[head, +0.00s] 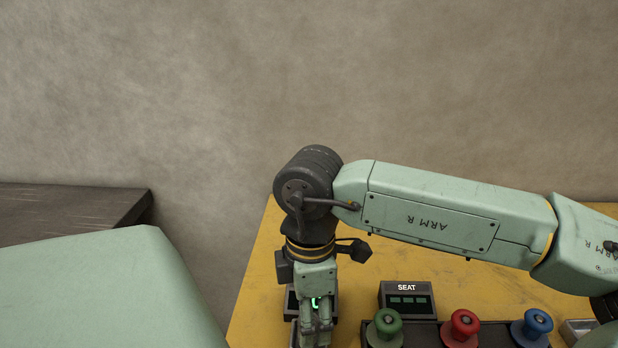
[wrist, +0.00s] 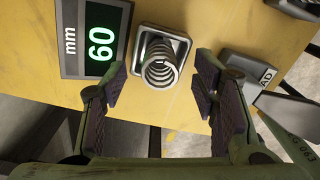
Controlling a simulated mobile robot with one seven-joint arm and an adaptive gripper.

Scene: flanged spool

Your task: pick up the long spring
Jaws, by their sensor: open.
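The spring (wrist: 160,66) is a silver coil in a square grey metal holder (wrist: 181,36) near the table's edge in the wrist view. I see it nearly end on. In the head view my gripper (head: 316,328) points down over the table's left part and hides the spring.
A display (wrist: 97,38) reading 60 mm stands left of the holder. The yellow table (head: 262,275) also bears a SEAT box (head: 407,300) and green (head: 388,324), red (head: 464,325) and blue (head: 538,323) spools to the right. A grey block (wrist: 245,68) lies right of the holder.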

